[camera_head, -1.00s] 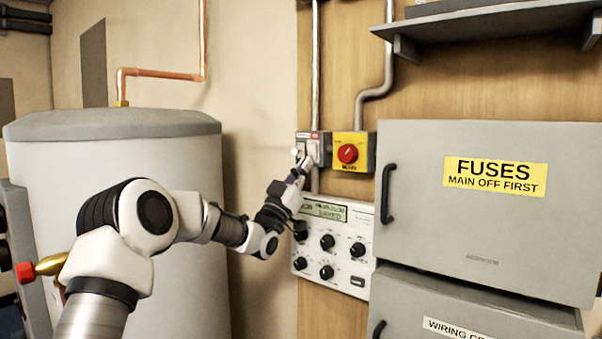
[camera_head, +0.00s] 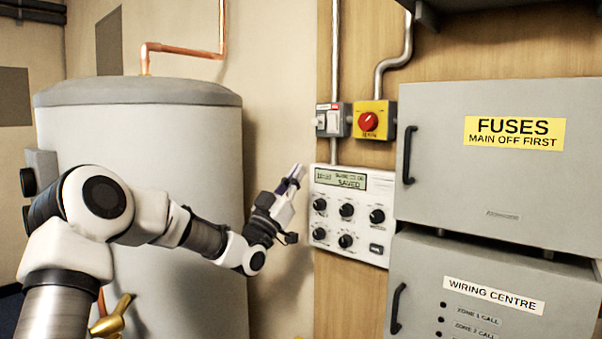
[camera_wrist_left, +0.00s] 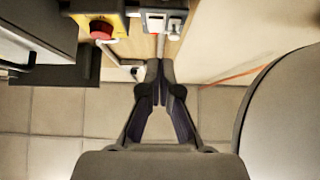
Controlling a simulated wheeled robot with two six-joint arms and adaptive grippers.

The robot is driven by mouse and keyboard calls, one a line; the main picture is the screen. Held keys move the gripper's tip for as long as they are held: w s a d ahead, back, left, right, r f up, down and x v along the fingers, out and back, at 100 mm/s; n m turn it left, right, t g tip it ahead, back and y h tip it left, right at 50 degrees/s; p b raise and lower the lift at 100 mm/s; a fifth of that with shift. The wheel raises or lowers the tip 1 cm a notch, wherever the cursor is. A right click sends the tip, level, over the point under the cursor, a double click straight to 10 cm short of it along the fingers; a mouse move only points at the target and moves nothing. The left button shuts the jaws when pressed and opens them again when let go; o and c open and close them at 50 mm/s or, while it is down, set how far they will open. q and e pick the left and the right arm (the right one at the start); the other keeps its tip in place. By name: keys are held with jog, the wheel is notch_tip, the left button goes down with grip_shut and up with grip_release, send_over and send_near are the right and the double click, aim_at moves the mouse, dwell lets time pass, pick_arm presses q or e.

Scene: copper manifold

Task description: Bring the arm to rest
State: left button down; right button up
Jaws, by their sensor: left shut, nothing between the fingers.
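My left arm comes in from the left in the head view. Its gripper (camera_head: 293,176) is shut and empty, in front of the wall at the left edge of the white control panel (camera_head: 352,213). The panel has a lit display reading "SAVED" and several black knobs. The gripper is below and left of the white switch (camera_head: 331,120) and apart from it. In the left wrist view the gripper's fingers (camera_wrist_left: 160,72) meet at their tips, with tiled floor beyond. My right gripper is in neither view.
A large grey cylinder (camera_head: 140,92) stands behind my arm. A red rotary switch on a yellow box (camera_head: 372,120) sits beside the white switch. The grey fuse box (camera_head: 450,190) and wiring centre box (camera_head: 420,262) jut out at the right. Copper pipe (camera_head: 185,50) runs above the cylinder.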

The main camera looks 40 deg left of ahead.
pick_arm(q)
jog(key=w+d+f+g+h, duration=0.1)
jog(key=w+d+f+g, duration=0.15)
jog(key=f, duration=0.55)
jog(key=w+d+f+m+g, duration=0.1)
jog(key=d+f, duration=0.3)
jog(key=f, duration=0.4)
jog(key=w+d+f+g+h, duration=0.1)
jog(key=w+d+f+g, duration=0.15)
jog(key=f, duration=0.45)
jog(key=s+d+f+g, duration=0.2)
jog(key=s+d+f, duration=0.15)
jog(key=f, duration=0.75)
jog(key=s+d+f+g, duration=0.3)
jog(key=d+f, duration=0.1)
jog(key=f, duration=0.6)
jog(key=s+d+f+n+g+y, duration=0.15)
jog(key=s+f+g, duration=0.25)
jog(key=s+f, duration=0.6)
jog(key=s+d+f+g+y, duration=0.1)
jog(key=s+d+f+g, duration=0.25)
jog(key=s+f, duration=0.75)
jog(key=s+a+f+g+y, duration=0.1)
jog(key=s+g, duration=0.6)
jog(key=s, duration=1.2)
jog(key=shift+a+f+n+g+y, duration=0.3)
jog(key=shift+a+n+g+y, duration=0.05)
jog(key=shift+a+n+y, duration=0.1)
